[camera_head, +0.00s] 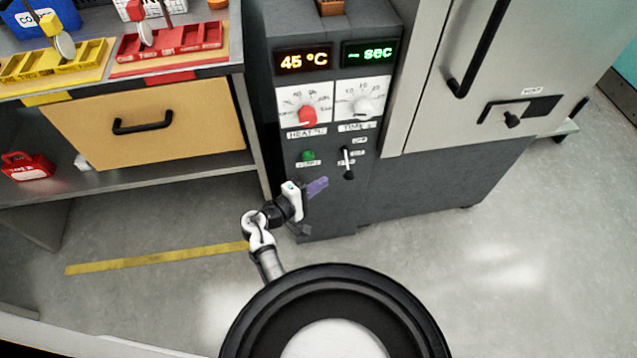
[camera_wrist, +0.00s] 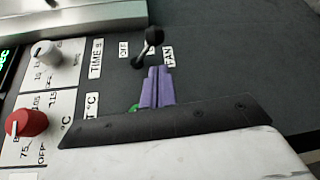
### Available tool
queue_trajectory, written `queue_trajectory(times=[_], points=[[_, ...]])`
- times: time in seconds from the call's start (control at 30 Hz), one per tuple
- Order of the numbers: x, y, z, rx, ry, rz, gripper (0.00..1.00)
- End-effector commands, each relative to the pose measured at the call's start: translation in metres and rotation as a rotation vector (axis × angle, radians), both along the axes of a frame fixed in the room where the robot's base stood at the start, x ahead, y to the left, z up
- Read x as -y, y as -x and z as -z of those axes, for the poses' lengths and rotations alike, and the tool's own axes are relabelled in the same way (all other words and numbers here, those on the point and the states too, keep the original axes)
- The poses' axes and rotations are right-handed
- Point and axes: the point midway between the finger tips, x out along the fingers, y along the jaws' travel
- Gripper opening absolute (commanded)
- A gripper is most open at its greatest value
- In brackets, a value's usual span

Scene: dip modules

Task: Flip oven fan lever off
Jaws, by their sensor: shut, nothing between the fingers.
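The fan lever (camera_head: 347,165) is a small black lever on the dark grey front panel of the oven control column, below the dials. In the head view its knob hangs at the lower end. In the wrist view the lever (camera_wrist: 151,42) stands out from the panel, beside small white labels, one reading FAN (camera_wrist: 168,57) and one that seems to read OFF (camera_wrist: 124,48). My gripper (camera_head: 320,186) has purple fingers, shut and empty, below and left of the lever. In the wrist view the fingertips (camera_wrist: 157,70) point at the lever, seemingly just short of it.
A green button (camera_head: 307,155) is left of the lever. Above are a red heat dial (camera_head: 307,116) and a white time dial (camera_head: 364,108), under displays reading 45 °C and "-- sec". A bench with a drawer (camera_head: 140,125) stands left; a grey cabinet door (camera_head: 440,75) is right.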

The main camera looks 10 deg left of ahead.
Motion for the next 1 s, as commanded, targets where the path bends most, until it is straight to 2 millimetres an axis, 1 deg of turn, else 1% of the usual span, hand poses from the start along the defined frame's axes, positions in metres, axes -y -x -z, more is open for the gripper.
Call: queue_trajectory(times=[0.03,0.2,0.3,0.4,0.57,1.0], points=[[0.008,-0.008,-0.001,0.000,0.001,0.004,0.00],[0.028,-0.030,0.002,0.000,-0.001,0.003,0.00],[0.037,-0.040,0.004,-0.001,0.000,0.003,0.00],[0.042,-0.047,0.005,0.001,-0.002,0.000,0.00],[0.047,-0.051,0.007,0.000,-0.001,0.000,0.00],[0.046,-0.054,0.005,-0.010,0.002,0.000,0.00]])
